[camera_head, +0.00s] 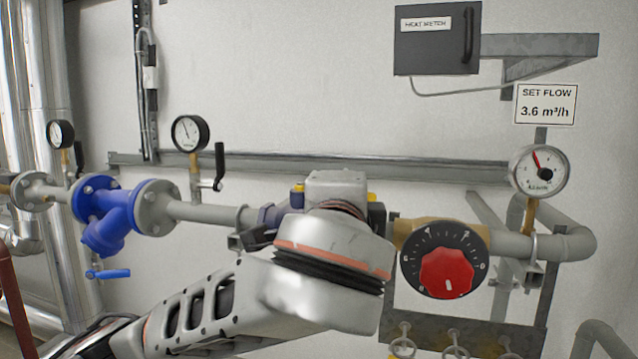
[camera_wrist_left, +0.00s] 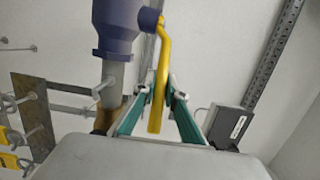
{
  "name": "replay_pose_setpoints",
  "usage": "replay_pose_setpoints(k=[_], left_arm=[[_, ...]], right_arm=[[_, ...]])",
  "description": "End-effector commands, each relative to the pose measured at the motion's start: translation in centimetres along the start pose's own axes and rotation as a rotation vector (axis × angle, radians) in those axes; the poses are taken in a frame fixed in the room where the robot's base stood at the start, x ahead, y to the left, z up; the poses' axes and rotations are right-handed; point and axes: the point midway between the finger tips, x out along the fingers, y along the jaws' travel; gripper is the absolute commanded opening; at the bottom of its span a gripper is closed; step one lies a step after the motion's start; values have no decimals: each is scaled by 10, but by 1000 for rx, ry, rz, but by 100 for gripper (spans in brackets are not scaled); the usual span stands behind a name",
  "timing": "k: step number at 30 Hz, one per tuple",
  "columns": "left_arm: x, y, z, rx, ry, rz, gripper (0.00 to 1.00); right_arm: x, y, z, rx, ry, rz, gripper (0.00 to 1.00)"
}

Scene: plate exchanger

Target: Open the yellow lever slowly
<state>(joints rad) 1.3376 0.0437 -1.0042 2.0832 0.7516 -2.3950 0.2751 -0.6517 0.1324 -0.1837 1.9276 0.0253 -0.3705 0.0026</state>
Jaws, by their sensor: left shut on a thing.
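The yellow lever (camera_wrist_left: 162,62) shows in the left wrist view as a bent bar. It runs from the pivot of a blue-purple valve (camera_wrist_left: 118,25) down between my fingers. My left gripper (camera_wrist_left: 160,98) is shut on the lever, with one green-sided finger on each side of it. In the head view my left arm and wrist cover most of the valve (camera_head: 268,217) and the lever. The fingertips are hidden there. My right gripper is in neither view.
A red-knobbed dial (camera_head: 447,272) and a flow gauge (camera_head: 539,171) sit on the pipe to the right. A blue strainer (camera_head: 105,215) and a black-handled gauge (camera_head: 189,133) are to the left. A heat meter box (camera_head: 436,40) is mounted above.

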Motion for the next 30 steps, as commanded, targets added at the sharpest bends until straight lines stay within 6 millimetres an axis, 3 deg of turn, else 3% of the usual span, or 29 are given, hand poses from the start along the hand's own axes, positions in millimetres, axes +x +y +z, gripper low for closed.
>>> replay_pose_setpoints(k=[13,30], left_arm=[[18,-2,-14,-3,-202,0,0],[21,-4,-15,-5,-233,-4,0]], right_arm=[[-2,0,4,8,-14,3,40],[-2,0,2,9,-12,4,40]])
